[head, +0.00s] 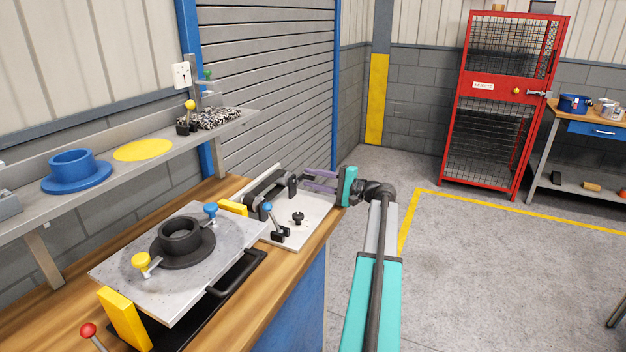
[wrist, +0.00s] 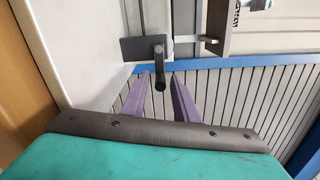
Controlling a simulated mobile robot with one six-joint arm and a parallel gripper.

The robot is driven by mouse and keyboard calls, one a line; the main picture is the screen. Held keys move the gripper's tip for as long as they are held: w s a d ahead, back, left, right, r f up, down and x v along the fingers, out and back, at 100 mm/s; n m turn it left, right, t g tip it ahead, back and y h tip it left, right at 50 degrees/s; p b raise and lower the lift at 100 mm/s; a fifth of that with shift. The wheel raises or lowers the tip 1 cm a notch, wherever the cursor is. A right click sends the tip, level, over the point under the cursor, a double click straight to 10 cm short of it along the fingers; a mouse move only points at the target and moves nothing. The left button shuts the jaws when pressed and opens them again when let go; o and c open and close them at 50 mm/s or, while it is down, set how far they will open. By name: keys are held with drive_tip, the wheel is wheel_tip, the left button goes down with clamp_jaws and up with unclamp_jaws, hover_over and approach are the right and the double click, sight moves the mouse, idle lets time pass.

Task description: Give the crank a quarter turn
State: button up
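A dark crank handle (wrist: 158,51) shows in the wrist view, a short round grip in front of a grey plate (wrist: 134,50). I take the dark upright piece (head: 292,186) at the end of the belt unit in the head view to be the crank's end. My gripper (head: 306,180) reaches in from the right beside it. The grip lies just beyond the fingertips, roughly in line with the gap. I cannot tell whether they touch it.
The belt unit (head: 268,190) stands on a pale plate (head: 310,212) at the bench end. A blue-knobbed lever (head: 268,207) and a black knob (head: 298,218) stand in front. A pallet (head: 120,273) with a black ring lies left. A shelf (head: 215,133) runs behind. Open floor lies right.

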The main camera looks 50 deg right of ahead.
drive_tip(key=shift+s, duration=0.1)
idle(0.3)
drive_tip(key=b+v, duration=0.1)
drive_tip(key=v, duration=1.2)
drive_tip(key=shift+s+b, duration=0.25)
drive_tip(key=shift+b, duration=0.15)
drive_tip(key=shift+d, duration=0.1)
